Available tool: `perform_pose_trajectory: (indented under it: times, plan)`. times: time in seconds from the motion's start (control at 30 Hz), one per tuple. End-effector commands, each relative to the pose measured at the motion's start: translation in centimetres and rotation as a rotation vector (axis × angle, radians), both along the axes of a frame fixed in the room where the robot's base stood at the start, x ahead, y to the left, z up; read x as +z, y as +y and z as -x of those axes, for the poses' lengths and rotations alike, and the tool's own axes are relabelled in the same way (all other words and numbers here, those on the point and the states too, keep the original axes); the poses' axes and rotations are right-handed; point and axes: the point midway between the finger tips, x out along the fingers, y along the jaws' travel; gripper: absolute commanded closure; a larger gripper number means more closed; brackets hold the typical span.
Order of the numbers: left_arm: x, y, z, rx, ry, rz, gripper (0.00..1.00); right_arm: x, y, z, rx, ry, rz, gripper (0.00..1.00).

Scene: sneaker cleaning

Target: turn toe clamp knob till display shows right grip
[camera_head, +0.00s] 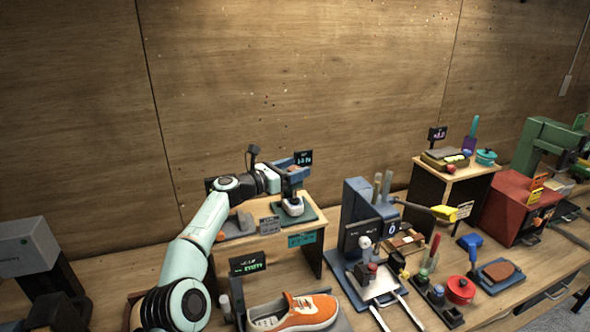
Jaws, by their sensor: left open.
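My left gripper (292,190) is open, above the small wooden shelf at the centre left, just over or around a small white-and-dark piece (293,207) on a dark pad. I cannot tell whether it touches. A small display (303,158) with cyan characters stands right behind the gripper; its text is too small to read surely. An orange sneaker (308,314) with a white sole lies in front of the shelf. A black display (248,264) beside it shows green text like "EMPTY". I cannot make out for sure which part is the toe clamp knob. My right gripper is out of view.
A blue machine (357,205) with a display showing "0" (392,228) stands right of the shelf. A wooden wall closes the back.

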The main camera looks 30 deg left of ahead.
Motion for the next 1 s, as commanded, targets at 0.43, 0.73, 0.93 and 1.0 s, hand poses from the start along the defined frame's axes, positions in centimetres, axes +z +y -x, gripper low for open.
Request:
perform_pose_trajectory:
  times: [0.43, 0.73, 0.93, 1.0]
  plan:
    - [-0.7, 3.7, 8.6, 0.005, 0.005, -0.002, 0.32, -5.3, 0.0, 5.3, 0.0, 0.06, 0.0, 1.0]
    - [-0.2, 5.0, 11.6, 0.001, 0.001, 0.001, 0.32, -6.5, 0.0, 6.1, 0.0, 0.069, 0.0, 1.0]
    - [-0.1, 5.0, 11.7, 0.0, -0.001, 0.001, 0.32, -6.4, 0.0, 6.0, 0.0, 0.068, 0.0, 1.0]
    - [-0.1, 5.0, 11.7, 0.0, -0.001, 0.001, 0.32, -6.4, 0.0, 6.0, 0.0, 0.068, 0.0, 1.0]
